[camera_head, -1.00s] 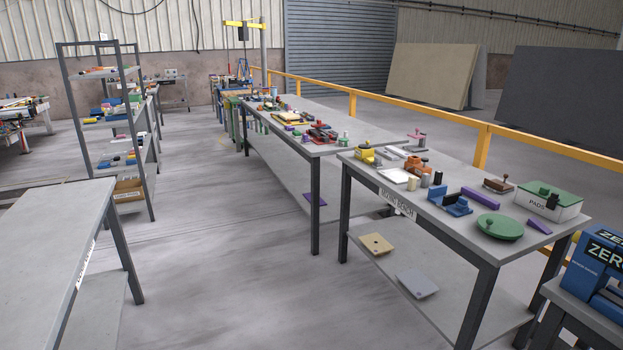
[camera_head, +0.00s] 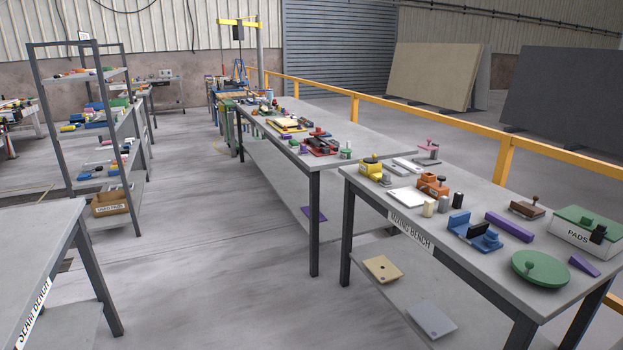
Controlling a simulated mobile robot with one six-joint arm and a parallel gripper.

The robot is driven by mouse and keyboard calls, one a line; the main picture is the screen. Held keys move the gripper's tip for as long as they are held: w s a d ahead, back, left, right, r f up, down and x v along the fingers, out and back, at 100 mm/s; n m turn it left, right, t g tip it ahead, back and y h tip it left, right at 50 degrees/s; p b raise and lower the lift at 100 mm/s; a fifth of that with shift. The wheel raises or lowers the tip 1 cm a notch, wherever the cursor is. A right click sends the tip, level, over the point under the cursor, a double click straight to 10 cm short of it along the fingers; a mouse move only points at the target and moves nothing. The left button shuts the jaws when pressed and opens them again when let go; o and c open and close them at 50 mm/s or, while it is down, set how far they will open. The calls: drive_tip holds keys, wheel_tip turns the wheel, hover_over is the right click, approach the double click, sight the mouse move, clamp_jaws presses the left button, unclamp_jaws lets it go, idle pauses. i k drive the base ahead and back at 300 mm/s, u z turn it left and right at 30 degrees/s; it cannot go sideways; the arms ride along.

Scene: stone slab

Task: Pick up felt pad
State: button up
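I cannot pick out a felt pad with certainty. On the near right bench, labelled MIXING BENCH (camera_head: 409,230), a white box marked PADS (camera_head: 578,238) with a green top stands at the far right end, a small black piece at its front edge. A flat beige square (camera_head: 382,269) and a flat grey square (camera_head: 431,319) lie on that bench's lower shelf. A small brown box (camera_head: 112,201) with a partly legible label sits on the rack's low shelf at left. My gripper is not in view.
The bench top also holds a green disc (camera_head: 540,268), a blue holder (camera_head: 474,232), a purple bar (camera_head: 508,227) and a white slab (camera_head: 406,196). Another bench corner (camera_head: 40,235) is at lower left. The floor (camera_head: 210,270) between the benches is clear. A yellow rail (camera_head: 440,135) runs behind.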

sight(302, 151)
drive_tip(key=u, duration=0.15)
drive_tip(key=i, duration=2.05)
drive_tip(key=u, duration=0.15)
